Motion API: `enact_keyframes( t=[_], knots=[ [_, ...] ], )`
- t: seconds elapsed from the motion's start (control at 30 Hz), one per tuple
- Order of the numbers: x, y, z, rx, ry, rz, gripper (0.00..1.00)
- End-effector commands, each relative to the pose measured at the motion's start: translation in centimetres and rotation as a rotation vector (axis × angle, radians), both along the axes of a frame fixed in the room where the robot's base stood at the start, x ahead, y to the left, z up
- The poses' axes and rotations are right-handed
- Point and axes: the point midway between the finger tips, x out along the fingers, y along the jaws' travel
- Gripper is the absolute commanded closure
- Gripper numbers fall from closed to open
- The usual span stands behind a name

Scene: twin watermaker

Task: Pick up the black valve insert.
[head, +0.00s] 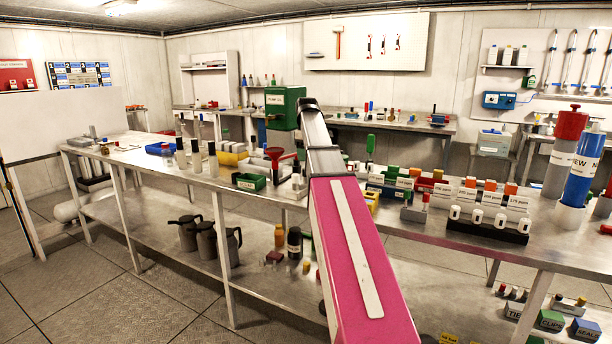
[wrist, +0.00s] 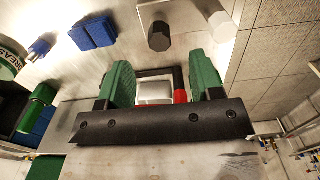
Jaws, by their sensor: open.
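In the wrist view, my gripper (wrist: 160,76) shows as two green fingers set wide apart on a black bar. It is open. A dark, many-sided piece (wrist: 160,37) stands beyond the fingertips on the pale metal surface; it may be the black valve insert, but I cannot be sure. A white many-sided piece (wrist: 222,24) stands to its right. Between the fingers, farther down the picture, are a white block (wrist: 155,92) and a red and black part (wrist: 180,90). In the head view, my arm reaches over the long bench and my fingers cannot be made out.
Blue blocks (wrist: 93,33) lie left of the dark piece, and a green-capped item (wrist: 38,98) is at the left. In the head view, the long metal bench (head: 130,155) is crowded. A green box (head: 281,107) stands beside my arm, and tall cylinders (head: 583,165) stand at the right.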

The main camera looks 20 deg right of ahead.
Motion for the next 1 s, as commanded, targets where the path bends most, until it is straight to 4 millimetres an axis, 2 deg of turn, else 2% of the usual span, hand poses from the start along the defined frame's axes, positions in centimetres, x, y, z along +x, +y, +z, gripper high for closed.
enact_keyframes(
  t=[0.1,0.33,0.6,0.87,0.9,0.97,1.0],
  knots=[
    [-0.1,0.0,-1.6,0.001,0.001,0.000,0.40],
    [0.1,0.1,-3.0,0.001,0.001,0.000,0.40],
    [0.3,0.2,-6.6,0.001,0.001,-0.001,0.40],
    [0.4,0.2,-7.0,0.001,-0.001,0.000,0.40],
    [0.4,0.2,-7.0,0.001,-0.001,0.000,0.47],
    [0.4,0.2,-7.0,0.001,-0.001,0.000,0.66],
    [0.4,0.2,-7.0,0.001,-0.001,0.000,0.80]
  ],
)
